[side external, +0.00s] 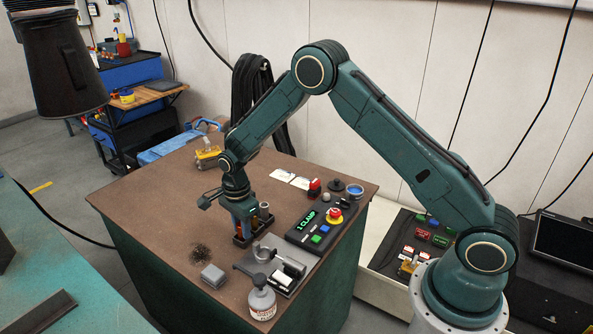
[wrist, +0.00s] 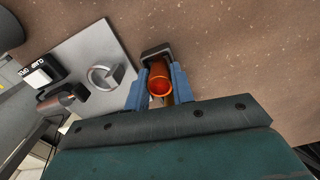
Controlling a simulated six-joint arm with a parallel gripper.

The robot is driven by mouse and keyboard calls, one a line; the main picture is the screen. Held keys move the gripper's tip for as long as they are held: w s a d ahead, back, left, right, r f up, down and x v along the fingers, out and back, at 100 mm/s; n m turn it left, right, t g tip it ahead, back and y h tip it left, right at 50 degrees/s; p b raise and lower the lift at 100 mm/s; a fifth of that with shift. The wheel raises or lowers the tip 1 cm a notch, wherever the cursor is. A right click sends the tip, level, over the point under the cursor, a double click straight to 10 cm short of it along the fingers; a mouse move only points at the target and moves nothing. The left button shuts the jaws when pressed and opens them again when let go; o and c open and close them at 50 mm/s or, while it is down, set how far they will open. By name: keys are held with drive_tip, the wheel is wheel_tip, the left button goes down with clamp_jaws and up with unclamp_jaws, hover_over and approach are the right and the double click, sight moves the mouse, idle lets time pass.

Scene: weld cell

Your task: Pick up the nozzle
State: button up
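The nozzle (wrist: 160,86) is an orange-copper tube, seen nearly end-on in the wrist view. My gripper (wrist: 160,90) has its two blue fingers on either side of it, with little or no gap showing. I cannot tell whether the fingers press on it. In the side view my gripper (side external: 243,226) points down at a small dark rack (side external: 243,241) on the brown bench. The nozzle is hard to make out there among the fingers and the rack. A dark bracket (wrist: 156,50) shows just beyond the nozzle in the wrist view.
A control box (side external: 318,228) with a green display stands right of the rack. A grey clamp fixture (side external: 270,262), a grey block (side external: 213,276) and a white-grey bottle (side external: 262,300) stand in front. A yellow tool (side external: 207,156) lies behind.

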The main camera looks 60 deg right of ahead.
drive_tip(key=shift+c, duration=0.6)
drive_tip(key=shift+r, duration=0.15)
wheel_tip(320, 180, up, 20)
idle(0.3)
idle(0.5)
drive_tip(key=s+d+f+y, duration=0.1)
drive_tip(key=s+d+f, duration=0.15)
drive_tip(key=d, duration=0.65)
drive_tip(key=s+d+f+y, duration=0.1)
drive_tip(key=d+f, duration=0.2)
drive_tip(key=d, duration=0.7)
drive_tip(key=s+d+f+g, duration=0.1)
drive_tip(key=s+d+f, duration=0.2)
drive_tip(key=s+d, duration=0.3)
drive_tip(key=s+d+f+g+y, duration=0.1)
drive_tip(key=s+d+f, duration=0.2)
drive_tip(key=s+d, duration=0.3)
drive_tip(key=d, duration=0.5)
drive_tip(key=shift+s, duration=0.15)
drive_tip(key=shift+f, duration=0.1)
